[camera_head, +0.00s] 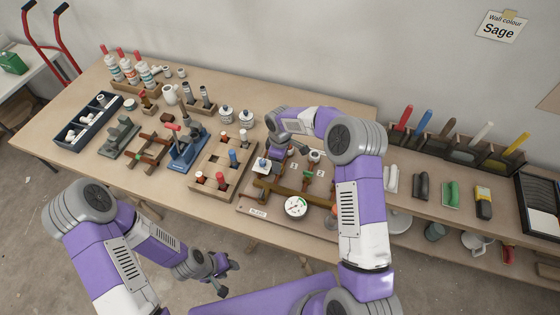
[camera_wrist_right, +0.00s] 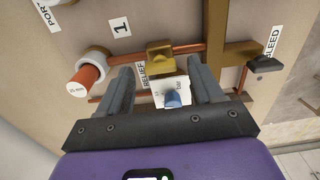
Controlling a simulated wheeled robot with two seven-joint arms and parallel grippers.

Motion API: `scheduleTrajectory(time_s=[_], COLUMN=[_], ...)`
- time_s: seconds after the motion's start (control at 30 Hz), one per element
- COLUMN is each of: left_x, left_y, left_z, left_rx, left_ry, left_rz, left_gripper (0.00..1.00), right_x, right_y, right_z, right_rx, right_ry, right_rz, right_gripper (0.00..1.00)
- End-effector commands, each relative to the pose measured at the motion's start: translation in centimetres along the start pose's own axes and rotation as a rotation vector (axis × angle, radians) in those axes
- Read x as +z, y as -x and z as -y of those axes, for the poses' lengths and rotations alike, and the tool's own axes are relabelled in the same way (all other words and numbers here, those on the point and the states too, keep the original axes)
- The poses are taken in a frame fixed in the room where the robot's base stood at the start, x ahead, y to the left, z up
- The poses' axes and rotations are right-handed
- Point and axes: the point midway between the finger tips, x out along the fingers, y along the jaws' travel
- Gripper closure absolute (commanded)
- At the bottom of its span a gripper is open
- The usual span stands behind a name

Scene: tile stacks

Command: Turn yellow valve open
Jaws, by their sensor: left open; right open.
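The plumbing board (camera_head: 243,205) lies on the bench, with brass pipework and a round gauge (camera_head: 295,207). In the right wrist view, a yellow-brass block (camera_wrist_right: 160,56) sits on a copper pipe beside the RELIEF label (camera_wrist_right: 142,76). A white part with a blue knob (camera_wrist_right: 173,97) is between the fingers of my right gripper (camera_wrist_right: 160,76), which is open; I cannot tell whether they touch it. A black lever (camera_wrist_right: 265,65) is near the BLEED label (camera_wrist_right: 272,40). No handle is clearly yellow. My left gripper (camera_head: 222,276) is open and empty, in front of the bench.
A wooden block with red and blue pegs (camera_head: 218,162) stands left of the board. Several tools and bottles fill the bench further left. A shelf (camera_head: 420,203) with coloured-handled tools is on the right. A copper pipe end (camera_wrist_right: 88,75) rises beside my right gripper.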

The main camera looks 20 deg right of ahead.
Motion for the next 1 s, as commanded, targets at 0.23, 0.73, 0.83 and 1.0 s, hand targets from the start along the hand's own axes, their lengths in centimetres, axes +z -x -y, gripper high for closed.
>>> scheduleTrajectory(time_s=[0.23,0.73,0.83,1.0], left_x=[0.0,0.0,0.0,0.0], left_y=[0.2,0.3,0.3,0.4], left_z=[-0.1,-0.1,-0.1,-0.1], left_rx=[0.000,0.000,0.000,0.000], left_ry=[0.000,0.000,0.000,0.000], left_rz=[0.000,0.000,0.000,0.000], left_gripper=[0.57,0.57,0.57,0.57], right_x=[-0.1,0.0,0.0,0.0], right_y=[4.5,6.7,6.7,6.7], right_z=[0.0,0.0,0.0,0.0], right_rx=[0.003,0.001,0.001,0.001], right_ry=[0.001,0.002,0.002,0.002], right_rz=[-0.002,-0.001,-0.001,-0.001], right_gripper=[0.34,0.34,0.34,0.34])
